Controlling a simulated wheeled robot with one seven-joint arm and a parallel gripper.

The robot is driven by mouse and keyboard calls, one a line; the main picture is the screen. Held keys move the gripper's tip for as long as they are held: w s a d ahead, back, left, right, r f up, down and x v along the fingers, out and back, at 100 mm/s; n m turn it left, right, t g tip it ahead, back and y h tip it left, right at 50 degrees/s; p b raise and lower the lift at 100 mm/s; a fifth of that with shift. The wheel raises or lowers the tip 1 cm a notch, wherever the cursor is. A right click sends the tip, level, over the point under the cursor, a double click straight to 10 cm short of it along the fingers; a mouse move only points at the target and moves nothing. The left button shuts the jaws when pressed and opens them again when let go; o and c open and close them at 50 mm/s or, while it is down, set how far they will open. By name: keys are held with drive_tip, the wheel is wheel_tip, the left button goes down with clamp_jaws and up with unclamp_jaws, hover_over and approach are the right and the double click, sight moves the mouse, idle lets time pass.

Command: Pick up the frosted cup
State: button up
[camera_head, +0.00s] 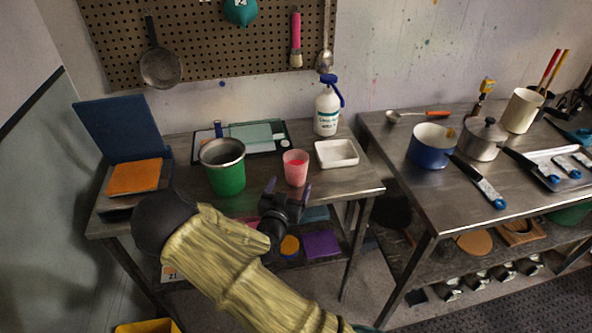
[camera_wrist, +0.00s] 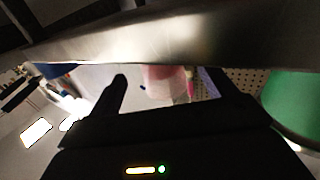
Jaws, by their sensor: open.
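The frosted cup (camera_head: 295,172) is pinkish and translucent, with a brighter pink inside. It stands upright near the front of the left metal table. In the wrist view, which is upside down, the cup (camera_wrist: 165,84) shows as a pale pink shape between my two fingers. My gripper (camera_head: 288,188) is open and empty, at the table's front edge just before the cup. The cup looks to be beyond the fingertips; the exact gap is hard to tell.
A green bucket (camera_head: 227,174) stands left of the cup, and a white tray (camera_head: 337,153) lies to its right. A spray bottle (camera_head: 326,108) stands behind. The left table's front edge (camera_head: 345,194) is close to my gripper.

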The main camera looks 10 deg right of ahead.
sight(293, 176)
drive_tip(key=x, duration=0.2)
drive_tip(key=p+x, duration=0.1)
drive_tip(key=x, duration=0.1)
drive_tip(key=shift+r, duration=0.3)
drive_tip(key=shift+w+d+f, duration=0.1)
drive_tip(key=shift+w+d, duration=0.15)
drive_tip(key=shift+w, duration=0.25)
drive_tip(key=shift+s, duration=0.1)
drive_tip(key=shift+s+a, duration=0.1)
drive_tip(key=shift+a, duration=0.05)
drive_tip(key=shift+c, duration=0.2)
drive_tip(key=c, duration=1.1)
drive_tip(key=shift+c, duration=0.2)
drive_tip(key=shift+r, duration=0.25)
wheel_tip(293, 176, up, 10)
drive_tip(key=shift+f, duration=0.2)
